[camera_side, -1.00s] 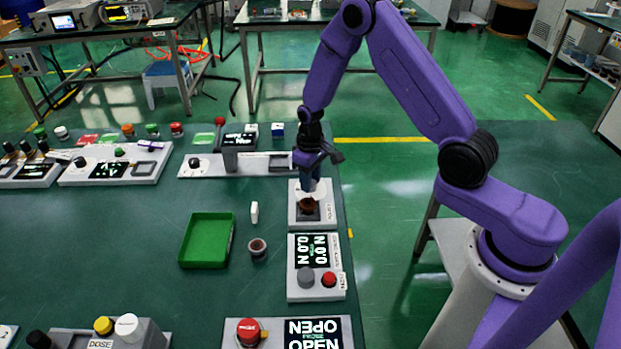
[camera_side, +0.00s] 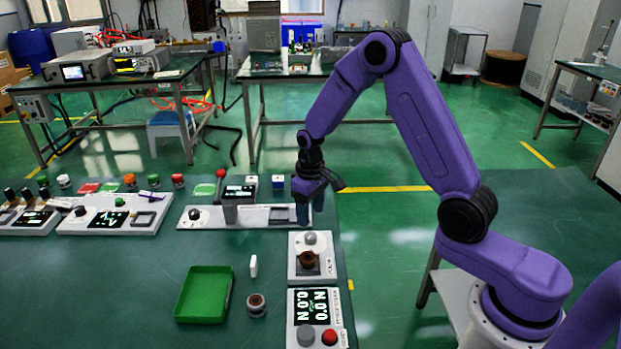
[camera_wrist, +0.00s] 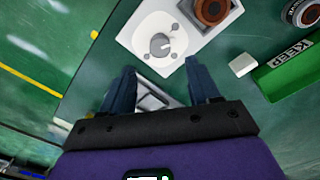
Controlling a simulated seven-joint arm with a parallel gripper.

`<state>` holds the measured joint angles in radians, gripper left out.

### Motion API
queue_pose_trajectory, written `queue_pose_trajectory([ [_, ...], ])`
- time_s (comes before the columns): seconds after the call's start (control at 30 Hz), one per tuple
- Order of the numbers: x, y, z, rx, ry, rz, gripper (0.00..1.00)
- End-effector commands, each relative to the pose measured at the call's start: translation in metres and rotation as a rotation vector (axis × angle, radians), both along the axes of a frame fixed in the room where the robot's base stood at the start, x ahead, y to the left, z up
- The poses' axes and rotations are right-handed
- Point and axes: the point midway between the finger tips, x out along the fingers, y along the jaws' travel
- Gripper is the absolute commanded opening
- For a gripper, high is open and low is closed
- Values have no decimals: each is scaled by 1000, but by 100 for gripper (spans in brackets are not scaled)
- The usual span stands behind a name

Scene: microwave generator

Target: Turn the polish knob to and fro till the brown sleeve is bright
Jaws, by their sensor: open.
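The polish unit is a pale box (camera_side: 325,243) near the right edge of the green bench. Its grey round knob (camera_side: 310,238) is at the far end, and in the wrist view the knob (camera_wrist: 160,46) shows a raised bar on a white dial. The brown sleeve (camera_side: 308,259) sits in a dark recess nearer the camera; the wrist view shows it as a dull brown ring (camera_wrist: 212,10), partly cut off. My gripper (camera_side: 310,218) points down above and just behind the knob, apart from it. In the wrist view its two fingers (camera_wrist: 160,66) are spread and empty.
A force readout box (camera_side: 313,306) with grey and red buttons adjoins the polish unit. A green tray (camera_side: 203,295), a small white block (camera_side: 253,266) and another ring-shaped part (camera_side: 256,305) lie left. A long white fixture (camera_side: 245,216) stands behind.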

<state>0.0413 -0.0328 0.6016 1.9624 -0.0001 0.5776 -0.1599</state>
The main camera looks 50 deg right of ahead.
Motion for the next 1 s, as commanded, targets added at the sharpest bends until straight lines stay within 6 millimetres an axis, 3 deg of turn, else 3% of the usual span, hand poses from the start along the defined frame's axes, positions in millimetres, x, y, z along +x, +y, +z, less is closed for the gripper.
queue_pose_trajectory([
  [0.3,1,0,67,0,-6,0,61],
  [0.5,1,0,92,0,-3,0,61],
  [1.0,0,0,100,0,0,0,61],
])
